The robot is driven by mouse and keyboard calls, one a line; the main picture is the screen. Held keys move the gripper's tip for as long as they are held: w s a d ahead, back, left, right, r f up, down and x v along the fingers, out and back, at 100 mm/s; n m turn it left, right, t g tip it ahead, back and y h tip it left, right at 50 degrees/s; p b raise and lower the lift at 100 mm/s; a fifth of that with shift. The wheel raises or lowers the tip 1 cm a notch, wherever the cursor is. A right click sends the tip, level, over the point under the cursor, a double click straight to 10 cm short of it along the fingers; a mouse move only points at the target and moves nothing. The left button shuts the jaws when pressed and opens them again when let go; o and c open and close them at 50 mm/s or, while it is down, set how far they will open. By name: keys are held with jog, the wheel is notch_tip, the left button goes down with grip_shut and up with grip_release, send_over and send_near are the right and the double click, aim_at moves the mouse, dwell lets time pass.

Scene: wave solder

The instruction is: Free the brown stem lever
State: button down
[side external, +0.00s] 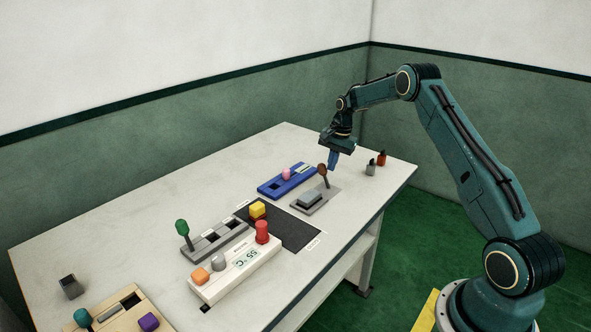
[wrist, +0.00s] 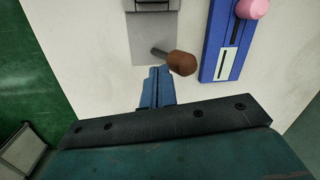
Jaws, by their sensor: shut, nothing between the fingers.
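The brown stem lever (side external: 323,170) is a thin metal stem with a brown knob, standing on a grey plate (side external: 325,204) with a raised grey block (side external: 310,198). In the wrist view the brown knob (wrist: 182,63) leans to the right of its base. My gripper (side external: 332,164) points down at the far end of the plate, close to the knob. In the wrist view its blue fingers (wrist: 157,85) are together and empty, just left of the knob. I cannot tell whether they touch the lever.
A blue slider panel with a pink knob (side external: 287,174) lies beside the grey plate. Small grey (side external: 371,168) and orange-red (side external: 382,158) items stand beyond my gripper. A dark mat (side external: 285,232), a white console (side external: 232,270) and a green-knobbed lever (side external: 182,227) are nearer the camera.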

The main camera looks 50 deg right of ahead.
jog(key=shift+s, duration=0.15)
notch_tip(320, 180, up, 12)
jog(key=s+d, duration=0.2)
jog(key=s, duration=0.1)
jog(key=shift+f, duration=0.15)
dwell(0.5)
